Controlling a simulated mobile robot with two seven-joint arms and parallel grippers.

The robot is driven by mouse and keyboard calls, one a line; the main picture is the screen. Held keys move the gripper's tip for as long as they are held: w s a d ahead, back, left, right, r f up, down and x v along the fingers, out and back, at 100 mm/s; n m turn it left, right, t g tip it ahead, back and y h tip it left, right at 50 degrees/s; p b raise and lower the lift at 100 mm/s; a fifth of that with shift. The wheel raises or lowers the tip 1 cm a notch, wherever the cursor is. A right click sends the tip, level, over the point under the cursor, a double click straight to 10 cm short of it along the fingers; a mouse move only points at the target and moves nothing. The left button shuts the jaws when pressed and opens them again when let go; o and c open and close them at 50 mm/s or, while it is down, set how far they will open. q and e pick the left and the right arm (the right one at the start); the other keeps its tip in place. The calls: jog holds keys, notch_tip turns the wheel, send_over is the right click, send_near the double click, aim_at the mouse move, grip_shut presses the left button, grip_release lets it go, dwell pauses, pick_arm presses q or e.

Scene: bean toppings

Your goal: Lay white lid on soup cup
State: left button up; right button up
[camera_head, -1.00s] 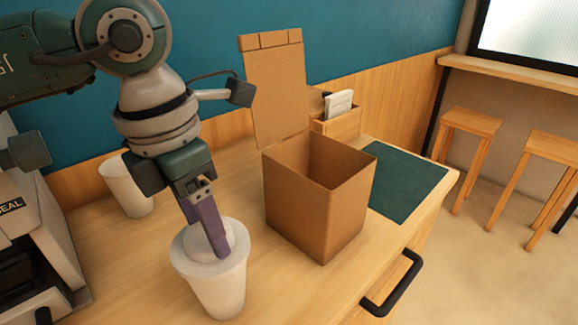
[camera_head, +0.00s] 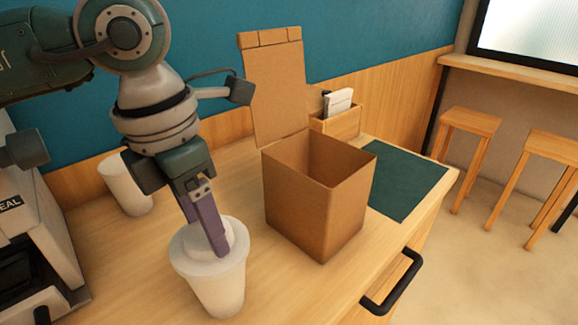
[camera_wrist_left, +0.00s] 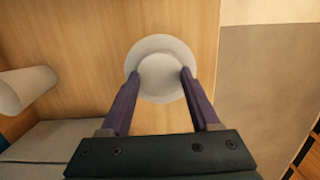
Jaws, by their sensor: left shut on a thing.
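The white soup cup (camera_head: 219,291) stands upright on the counter at the lower middle of the head view. The white lid (camera_head: 183,252) is at the cup's mouth; its raised middle is between my purple fingers. My left gripper (camera_head: 218,250) is shut on the lid from above. In the left wrist view the round lid (camera_wrist_left: 163,62) covers the cup, with the left gripper's fingertips (camera_wrist_left: 161,75) at its sides. Whether the lid's rim touches the cup all round I cannot tell. My right gripper is not in view.
An open cardboard box (camera_head: 315,205) stands right of the cup. Another white cup (camera_head: 126,185) stands at the back left, near a grey machine (camera_head: 35,235). A dark green mat (camera_head: 405,182) and a wooden holder (camera_head: 341,122) lie beyond the box.

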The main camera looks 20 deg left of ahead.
pick_arm(q)
jog(key=shift+f+b, duration=0.4)
jog(key=shift+b, duration=0.15)
dwell(1.1)
jog(key=o, duration=1.4)
jog(key=shift+c, duration=0.2)
jog(key=shift+o, duration=0.2)
jog(key=shift+r, duration=0.1)
jog(key=shift+r+p, duration=2.75)
jog(key=shift+r, duration=0.7)
